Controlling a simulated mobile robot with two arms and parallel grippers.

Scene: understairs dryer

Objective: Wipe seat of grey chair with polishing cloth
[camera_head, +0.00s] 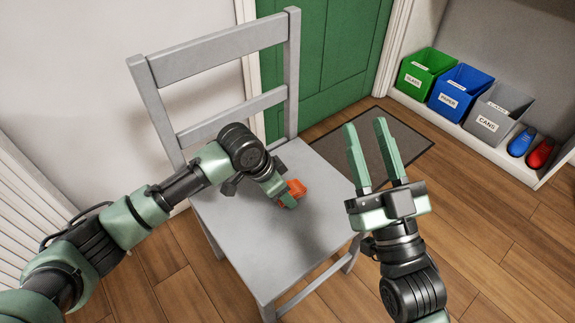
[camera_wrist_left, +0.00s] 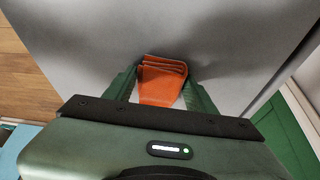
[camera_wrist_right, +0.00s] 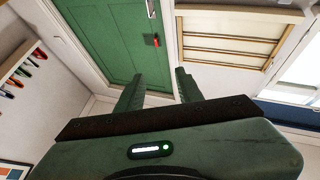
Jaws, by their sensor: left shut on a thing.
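The grey chair (camera_head: 220,50) stands in the middle of the head view, with its flat seat (camera_head: 245,240) facing up. My left gripper (camera_head: 290,200) is low over the middle of the seat and shut on an orange folded polishing cloth (camera_head: 294,188). The cloth also shows between the fingers in the left wrist view (camera_wrist_left: 162,80), at or very close to the seat surface; contact is hard to tell. My right gripper (camera_head: 365,150) is open and empty, raised at the right of the chair with its fingers pointing up.
A green door (camera_head: 325,60) and a dark doormat (camera_head: 385,145) are behind the chair. Green (camera_head: 424,70), blue (camera_head: 460,90) and grey (camera_head: 497,112) bins stand on a low white shelf at the right, beside blue and red shoes (camera_head: 541,153). The wooden floor (camera_head: 480,220) at right is clear.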

